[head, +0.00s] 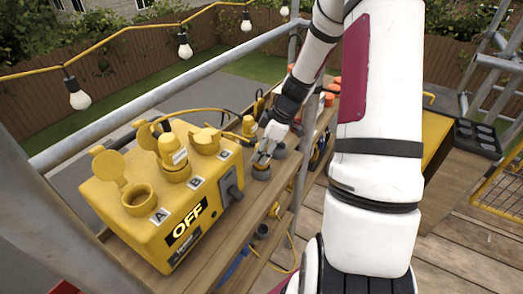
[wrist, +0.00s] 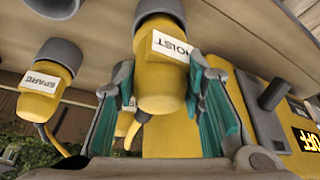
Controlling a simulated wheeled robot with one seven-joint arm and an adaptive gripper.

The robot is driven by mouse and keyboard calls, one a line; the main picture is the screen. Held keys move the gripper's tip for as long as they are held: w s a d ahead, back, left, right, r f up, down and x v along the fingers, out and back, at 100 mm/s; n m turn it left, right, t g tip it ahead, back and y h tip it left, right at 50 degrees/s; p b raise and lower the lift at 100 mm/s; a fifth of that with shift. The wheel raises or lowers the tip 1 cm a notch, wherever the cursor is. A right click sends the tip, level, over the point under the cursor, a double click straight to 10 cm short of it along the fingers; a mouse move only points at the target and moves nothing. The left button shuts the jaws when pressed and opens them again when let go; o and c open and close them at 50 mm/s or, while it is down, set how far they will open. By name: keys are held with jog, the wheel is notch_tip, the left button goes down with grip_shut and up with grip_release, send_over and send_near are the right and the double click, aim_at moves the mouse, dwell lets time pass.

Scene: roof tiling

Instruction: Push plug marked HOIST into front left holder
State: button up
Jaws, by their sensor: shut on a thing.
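The yellow plug marked HOIST (wrist: 165,75) is between the teal-padded fingers of my gripper (wrist: 163,88) in the wrist view. My gripper (head: 264,156) is shut on it, low over the wooden shelf beside the yellow box in the head view. A dark grey round piece (wrist: 160,12) is at the plug's far end. I cannot tell whether it is the plug's own collar or a holder, or how deep the plug sits. In the head view a grey ring (head: 261,172) shows below the fingers. The front left holder cannot be picked out for certain.
The yellow box (head: 140,215) reads OFF, with sockets lettered A and B; a labelled plug (head: 173,155) stands in B. A plug marked SPARE (wrist: 45,82) is left of my gripper in the wrist view. Scaffold tubes (head: 165,95) run close by. A black tray (head: 478,138) lies right.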

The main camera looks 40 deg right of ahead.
jog(key=shift+f+b, duration=0.3)
jog(key=shift+f, duration=0.3)
dwell(0.3)
jog(key=o, duration=1)
jog(key=p+v, duration=0.7)
jog(key=v, duration=0.4)
jog(key=shift+a+r, duration=0.1)
dwell(0.4)
